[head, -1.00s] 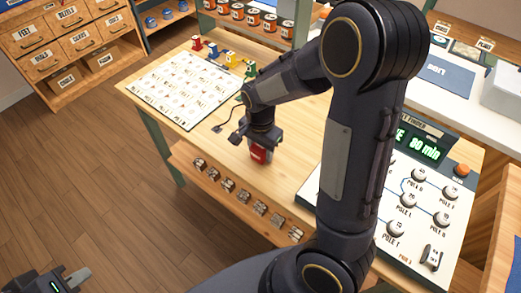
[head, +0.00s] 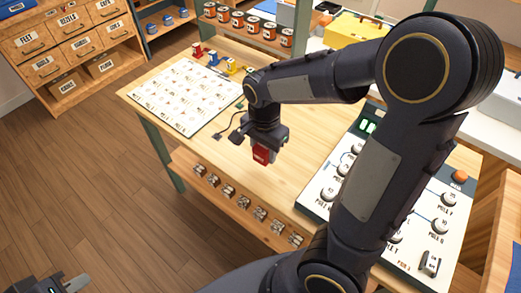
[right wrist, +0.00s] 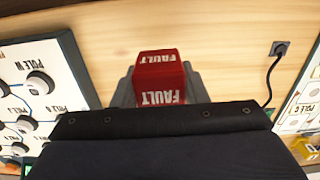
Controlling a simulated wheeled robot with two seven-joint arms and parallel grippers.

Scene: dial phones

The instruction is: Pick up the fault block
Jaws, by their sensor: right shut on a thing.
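The fault block is a red block with white FAULT lettering. In the head view the fault block (head: 261,155) hangs at the tips of my right gripper (head: 264,143), over the wooden table. In the right wrist view the fault block (right wrist: 160,80) sits between the two grey fingers of my right gripper (right wrist: 160,88), which are shut on its sides. Whether its underside is clear of the table is hard to tell. My left gripper (head: 70,284) is at the bottom left corner of the head view, partly cut off, away from the table.
A white board with labelled dials (head: 338,180) lies to the right on the table, partly hidden by my right arm. A white printed sheet (head: 185,95) lies at the left. Coloured pieces (head: 213,59) stand behind it. Small metal blocks (head: 244,202) line the lower shelf. Bare wood surrounds the block.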

